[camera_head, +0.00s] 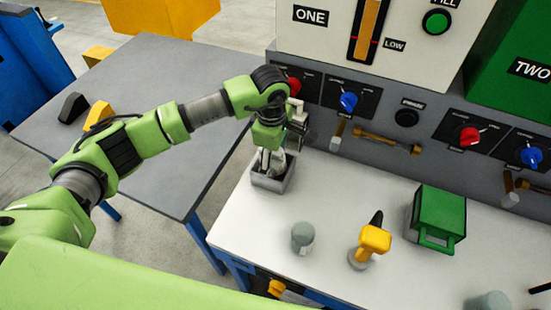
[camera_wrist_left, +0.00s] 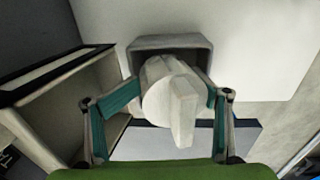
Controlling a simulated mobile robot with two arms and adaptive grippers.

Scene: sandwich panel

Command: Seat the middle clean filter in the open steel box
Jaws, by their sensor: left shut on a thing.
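My left gripper (camera_head: 269,160) points down at the open steel box (camera_head: 272,184), a small grey box on the white bench beside the control panel. In the left wrist view, my left gripper (camera_wrist_left: 168,106) is shut on a pale, round filter (camera_wrist_left: 158,84) with a flat upright tab, one teal finger on each side. The steel box (camera_wrist_left: 170,42) shows behind the filter, which overlaps its opening. How deep the filter sits and whether it touches the bottom are hidden. My right gripper is not in view.
A grey cylinder (camera_head: 303,237), a yellow-headed tool (camera_head: 374,242) and a green box (camera_head: 438,216) stand on the bench. Another grey cylinder (camera_head: 490,301) is at the lower edge. The control panel (camera_head: 400,122) with knobs rises close behind the steel box. A grey table (camera_head: 150,75) is left.

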